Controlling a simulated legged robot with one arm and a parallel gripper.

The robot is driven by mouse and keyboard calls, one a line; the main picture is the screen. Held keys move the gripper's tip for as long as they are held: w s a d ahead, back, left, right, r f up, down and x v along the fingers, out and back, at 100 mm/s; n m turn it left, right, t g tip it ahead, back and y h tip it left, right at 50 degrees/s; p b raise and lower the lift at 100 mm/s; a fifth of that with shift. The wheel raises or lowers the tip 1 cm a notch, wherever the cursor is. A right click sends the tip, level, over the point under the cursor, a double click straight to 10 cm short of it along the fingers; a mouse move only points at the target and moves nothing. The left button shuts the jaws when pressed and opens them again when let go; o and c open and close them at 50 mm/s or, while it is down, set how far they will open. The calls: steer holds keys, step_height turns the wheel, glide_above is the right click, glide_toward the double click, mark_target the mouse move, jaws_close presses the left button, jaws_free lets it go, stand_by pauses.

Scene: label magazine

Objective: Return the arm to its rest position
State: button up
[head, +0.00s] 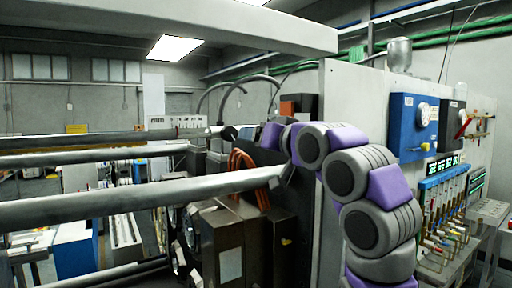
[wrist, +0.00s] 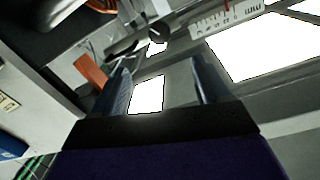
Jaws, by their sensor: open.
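Beyond the fingers are bright light panels (wrist: 147,94) and the ceiling. In the head view the fingers are too small and crowded to make out clearly.
Metal rollers (head: 130,195) cross the left. A white ruler plate (head: 178,122) stands behind them; it also shows near the fingers in the wrist view (wrist: 226,17). A brown machine housing (head: 230,245) is at centre. A grey panel (head: 340,95) with a blue box (head: 412,125) stands right.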

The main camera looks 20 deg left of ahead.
stand_by(0.4)
steer(key=w+d+f+m+g+h, duration=0.1)
steer(key=w+d+f+m+h, duration=0.3)
steer(key=w+d+f+h, duration=0.25)
steer(key=s+d+f+m+g+h+b, duration=0.1)
steer(key=s+d+f+g+h, duration=0.15)
steer(key=d+f, duration=0.4)
steer(key=s+d+f+m+g+h, duration=0.1)
steer(key=s+d+f, duration=0.35)
steer(key=f, duration=0.25)
steer(key=s+d+f+g+h, duration=0.1)
steer(key=s+d+f+g, duration=0.2)
steer(key=s+f, duration=0.7)
steer(key=s+d+f+g+h+b, duration=0.1)
steer(key=s+d+f+g, duration=0.2)
steer(key=s+d+f, duration=0.3)
steer(key=s+d+f+g, duration=0.3)
steer(key=s+f, duration=1.2)
steer(key=s, duration=1)
steer(key=shift+s+d+f+h, duration=0.2)
steer(key=shift+d+f+h, duration=0.2)
steer(key=shift+d, duration=0.25)
steer(key=shift+r, duration=0.1)
